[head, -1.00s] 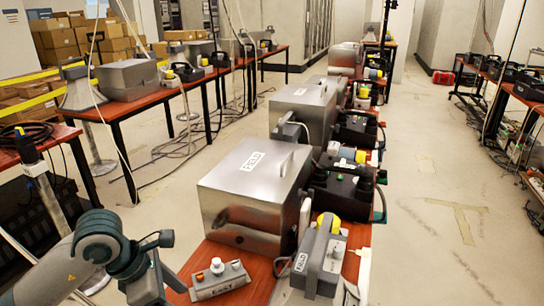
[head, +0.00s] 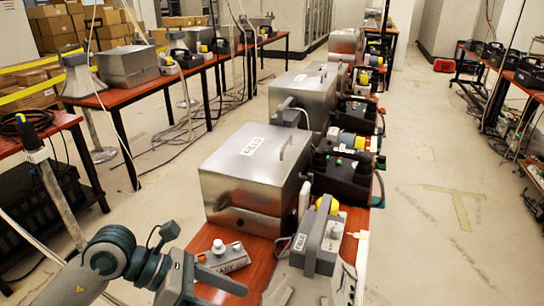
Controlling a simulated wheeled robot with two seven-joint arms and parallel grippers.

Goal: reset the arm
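My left arm comes in at the bottom left, and its dark gripper (head: 215,288) is over the front left edge of the red table (head: 205,240). One finger points right, just in front of a small grey switch box (head: 222,258) with a white knob, and does not visibly grip it. The rest of the gripper is cut off by the bottom edge, so its opening is unclear. My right gripper is not in view. A grey unit with a handset (head: 318,240) and a yellow part stands to the right. A steel box (head: 255,175) labelled FIELD stands behind.
More steel boxes (head: 303,95) and dark devices (head: 345,175) fill the row behind. A left table (head: 110,98) holds similar equipment and a horn. A pole with a cable (head: 55,190) stands at the left. The floor (head: 440,220) on the right is clear.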

